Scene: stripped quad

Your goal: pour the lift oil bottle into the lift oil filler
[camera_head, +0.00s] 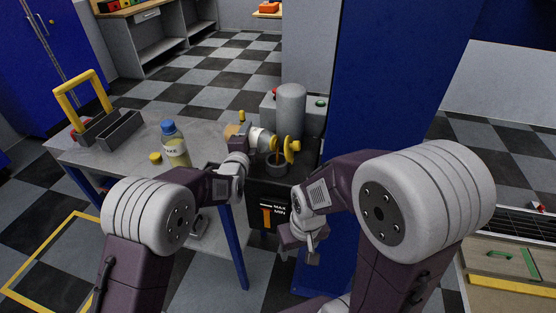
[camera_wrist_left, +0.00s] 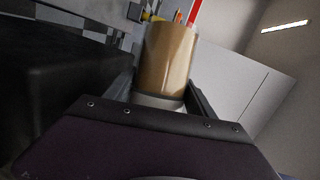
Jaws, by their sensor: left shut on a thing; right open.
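The lift oil bottle (camera_head: 262,139), with pale amber contents, is in my left gripper (camera_head: 250,144), which is shut on it. It is tilted far over, its far end toward a yellow flanged part (camera_head: 287,149). In the left wrist view the bottle (camera_wrist_left: 168,60) shows as a brown cylinder between the fingers. The lift oil filler (camera_head: 276,163) appears to be the dark round opening on top of the black tank, just below the yellow part. I cannot see whether oil flows. My right gripper (camera_head: 308,250) is open and empty, low in front of the tank.
A blue-capped bottle (camera_head: 175,146) and a yellow cap (camera_head: 155,157) are on the grey table (camera_head: 203,128), with a yellow-handled tool tray (camera_head: 95,125). A grey cylinder (camera_head: 290,108) stands behind the filler. A blue post (camera_head: 385,80) rises on the right.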

